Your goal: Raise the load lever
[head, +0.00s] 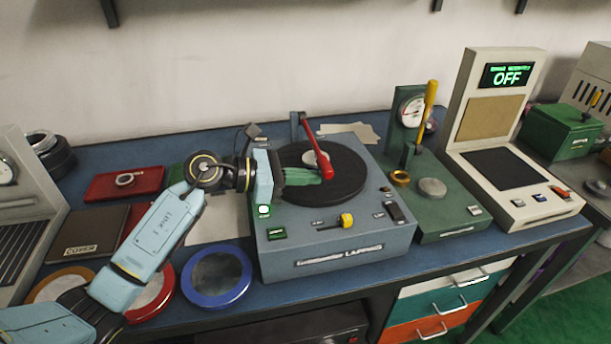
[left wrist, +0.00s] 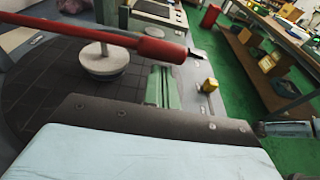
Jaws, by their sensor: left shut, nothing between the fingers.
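The red lever (head: 310,140) reaches from a post at the back of the blue-grey lapping machine (head: 340,238) out over its dark round plate (head: 345,182). Its thick red handle (head: 326,172) is at the near end, and the handle also shows in the left wrist view (left wrist: 160,49). A pale round weight (left wrist: 103,62) sits on the plate under the lever's rod. My left gripper (head: 318,176) is shut and empty, its green fingers (left wrist: 162,88) pointing at the handle. The fingertips are close by the handle; I cannot tell whether they touch. My right gripper is out of view.
A green gauge stand (head: 450,208) with a yellow handle (head: 430,98) stands right of the machine. A beige tester (head: 512,185) reading OFF is farther right. A yellow knob (head: 346,220) sits on the machine front.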

